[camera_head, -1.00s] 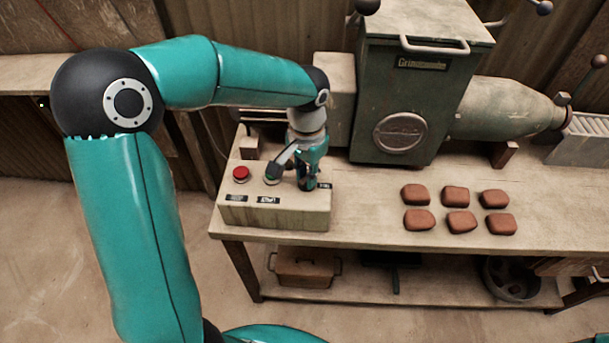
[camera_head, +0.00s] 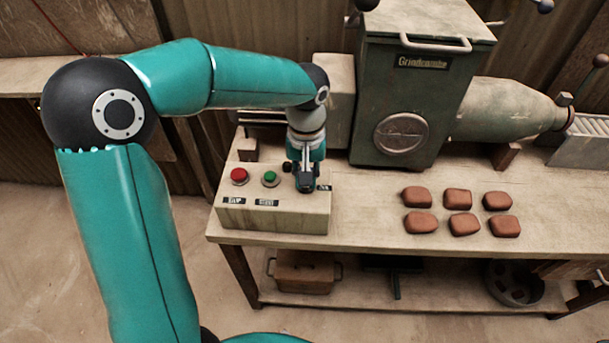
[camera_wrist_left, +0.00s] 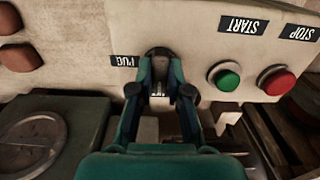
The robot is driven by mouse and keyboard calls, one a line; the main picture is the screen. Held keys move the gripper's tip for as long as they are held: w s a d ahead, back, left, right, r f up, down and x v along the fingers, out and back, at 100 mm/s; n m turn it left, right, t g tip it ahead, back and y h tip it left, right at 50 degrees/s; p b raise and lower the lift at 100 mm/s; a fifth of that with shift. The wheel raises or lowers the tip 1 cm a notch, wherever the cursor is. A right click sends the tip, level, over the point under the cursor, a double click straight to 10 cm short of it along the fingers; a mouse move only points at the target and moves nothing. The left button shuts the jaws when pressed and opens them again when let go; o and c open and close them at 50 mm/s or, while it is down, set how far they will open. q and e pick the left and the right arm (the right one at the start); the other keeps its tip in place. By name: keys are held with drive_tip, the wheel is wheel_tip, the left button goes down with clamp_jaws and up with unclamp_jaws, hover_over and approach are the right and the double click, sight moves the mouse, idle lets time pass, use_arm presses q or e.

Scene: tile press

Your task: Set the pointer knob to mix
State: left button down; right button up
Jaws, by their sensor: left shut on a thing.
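The control box (camera_head: 272,218) stands at the table's left end. It has a red button (camera_head: 239,176), a green button (camera_head: 270,178) and a dark pointer knob (camera_wrist_left: 158,52) that is mostly hidden by my fingers. My left gripper (camera_head: 305,187) comes down over the knob and is shut on it, and it also shows in the left wrist view (camera_wrist_left: 161,62). A PUG label (camera_wrist_left: 124,61) is visible beside the knob. No mix label can be made out, and the pointer's direction is hidden. My right gripper is not in view.
The green machine (camera_head: 405,105) stands behind the box, to the right. Several reddish-brown blocks (camera_head: 458,199) lie on the table (camera_head: 355,220) to the right. START (camera_wrist_left: 243,25) and STOP (camera_wrist_left: 298,33) labels mark the buttons. The tabletop between box and blocks is clear.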

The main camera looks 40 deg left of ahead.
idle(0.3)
use_arm(q)
drive_tip(key=c, duration=1.1)
unclamp_jaws()
drive_tip(key=shift+a, duration=0.1)
drive_tip(key=shift+r, duration=0.6)
wheel_tip(320, 180, up, 11)
drive_tip(key=shift+f, duration=0.1)
drive_tip(key=shift+s+f, duration=0.1)
